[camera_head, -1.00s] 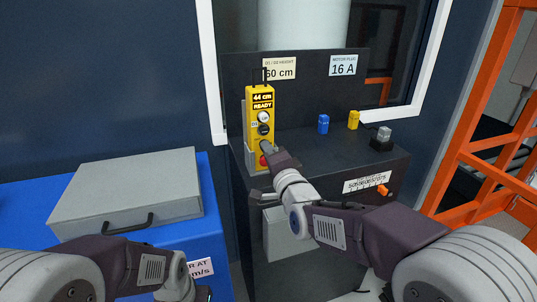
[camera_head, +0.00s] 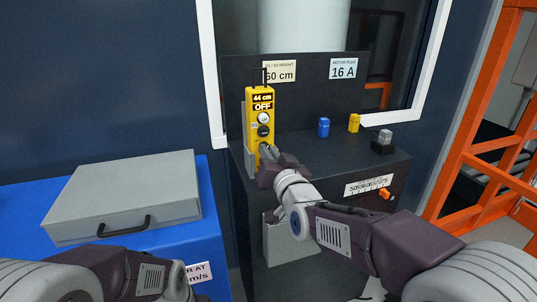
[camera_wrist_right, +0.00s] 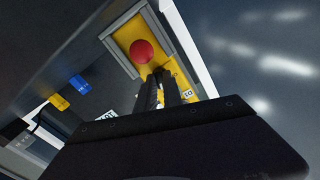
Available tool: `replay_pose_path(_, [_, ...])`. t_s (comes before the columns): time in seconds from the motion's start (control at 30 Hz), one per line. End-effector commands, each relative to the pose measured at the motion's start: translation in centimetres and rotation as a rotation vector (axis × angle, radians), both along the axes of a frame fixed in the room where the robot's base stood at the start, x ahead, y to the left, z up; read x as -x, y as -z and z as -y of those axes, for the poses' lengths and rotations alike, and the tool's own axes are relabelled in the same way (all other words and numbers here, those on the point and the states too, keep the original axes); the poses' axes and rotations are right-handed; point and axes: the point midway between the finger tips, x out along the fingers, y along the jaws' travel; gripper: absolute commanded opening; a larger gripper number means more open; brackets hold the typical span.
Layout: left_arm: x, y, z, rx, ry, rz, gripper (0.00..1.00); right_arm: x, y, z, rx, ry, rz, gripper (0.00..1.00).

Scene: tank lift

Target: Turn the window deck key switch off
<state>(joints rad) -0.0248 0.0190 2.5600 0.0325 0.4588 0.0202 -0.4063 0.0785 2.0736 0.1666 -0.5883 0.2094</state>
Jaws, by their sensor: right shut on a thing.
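The yellow control box (camera_head: 262,97) stands upright at the front left of the dark deck by the window. Its display (camera_head: 263,105) reads "44 cm" and "OFF". A white knob and a dark knob sit below the display. My right gripper (camera_head: 266,150) reaches the box's lower part. In the right wrist view my right gripper (camera_wrist_right: 165,78) is shut, its fingertips at the yellow face beside the red button (camera_wrist_right: 142,51). The key switch itself is hidden by the fingers. My left arm shows at the lower left, but its fingers are out of the frame.
A blue block (camera_head: 323,127), a yellow block (camera_head: 354,122) and a grey piece (camera_head: 384,139) on a black base stand on the deck to the right. A grey case (camera_head: 125,195) lies on the blue table at left. An orange frame (camera_head: 480,160) stands at right.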

Motion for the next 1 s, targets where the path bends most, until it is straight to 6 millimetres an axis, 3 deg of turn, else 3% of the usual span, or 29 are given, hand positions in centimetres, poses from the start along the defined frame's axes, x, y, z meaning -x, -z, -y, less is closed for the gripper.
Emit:
replay_pose_path(0.5, [0.00,0.01,0.00,0.000,0.000,0.000,0.36,0.01,0.14,-0.02,0.296,-0.001,0.092,0.00])
replay_pose_path(1.0, [0.00,0.00,0.00,0.000,0.000,0.000,0.36,0.01,0.17,-0.02,0.348,-0.001,0.109,0.00])
